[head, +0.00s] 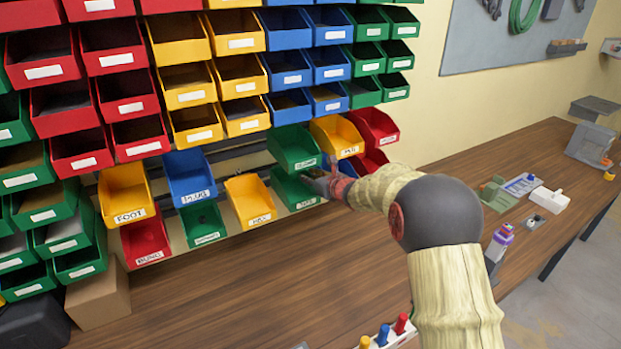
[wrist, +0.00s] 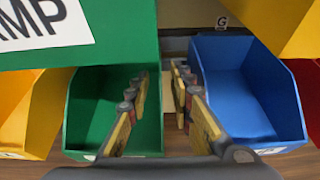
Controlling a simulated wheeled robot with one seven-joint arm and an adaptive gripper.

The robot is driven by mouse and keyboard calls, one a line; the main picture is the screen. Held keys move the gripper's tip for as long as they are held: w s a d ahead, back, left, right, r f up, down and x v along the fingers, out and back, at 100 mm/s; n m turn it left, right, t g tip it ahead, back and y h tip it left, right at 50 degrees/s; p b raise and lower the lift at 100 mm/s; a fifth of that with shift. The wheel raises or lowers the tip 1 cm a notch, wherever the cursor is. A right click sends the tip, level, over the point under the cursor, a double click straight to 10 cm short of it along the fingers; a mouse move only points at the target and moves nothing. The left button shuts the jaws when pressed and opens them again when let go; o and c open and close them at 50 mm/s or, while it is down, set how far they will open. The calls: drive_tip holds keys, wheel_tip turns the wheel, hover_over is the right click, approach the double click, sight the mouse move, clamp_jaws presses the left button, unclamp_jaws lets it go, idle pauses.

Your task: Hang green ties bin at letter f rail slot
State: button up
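A green bin (head: 290,190) hangs in the lower row; its small label may read TIES but is hard to make out. In the wrist view the same green bin (wrist: 88,100) is at left, under another green bin (wrist: 120,25) whose label ends in AMP. My gripper (head: 322,184) is at the lower bin's right side. In the wrist view my gripper (wrist: 160,90) is open, its left finger over the bin's inside and its right finger in the gap beside it, with the bin's right wall between them. No letter F is visible.
A blue bin (wrist: 240,85) hangs close on the right, with a yellow bin (head: 338,136) above it. A yellow bin (head: 249,198) hangs on the left. Red bins (head: 372,125) are farther right. The wooden bench (head: 260,280) below is mostly clear.

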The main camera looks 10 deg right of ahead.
idle(0.3)
drive_tip(key=v, duration=1.2)
